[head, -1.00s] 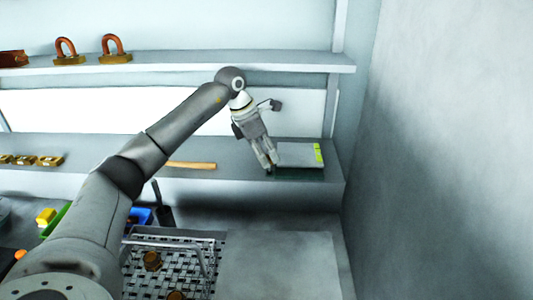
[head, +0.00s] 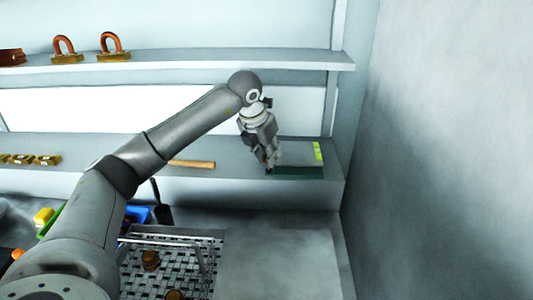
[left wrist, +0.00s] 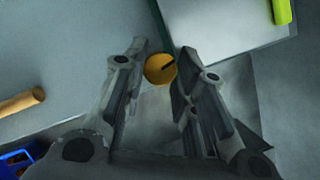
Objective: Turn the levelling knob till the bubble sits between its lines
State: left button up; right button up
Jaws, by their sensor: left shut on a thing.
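The levelling knob (left wrist: 160,68) is a round orange-yellow disc with a dark line on it, seen in the left wrist view at the corner of a pale plate (left wrist: 228,28). The plate also shows in the head view (head: 295,153), on the lower shelf. A yellow-green level vial (left wrist: 282,12) lies along the plate's far side; it also shows in the head view (head: 318,151), but its bubble cannot be made out. My left gripper (head: 271,164) points down at the plate's left corner and is shut on the knob, which sits between its fingertips. My right gripper is not in view.
A wooden rod (head: 191,164) lies on the lower shelf (head: 225,150) left of my gripper. The upper shelf (head: 200,67) holds brass blocks with copper loops (head: 112,47). A wire basket (head: 208,262) stands below. A wall (head: 440,150) closes the right side.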

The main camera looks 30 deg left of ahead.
pick_arm(q)
jog(key=shift+r+n, duration=0.1)
jog(key=shift+n, duration=0.3)
jog(key=o, duration=1)
jog(key=shift+o, duration=0.2)
jog(key=v, duration=1.2)
jog(key=shift+d, duration=0.2)
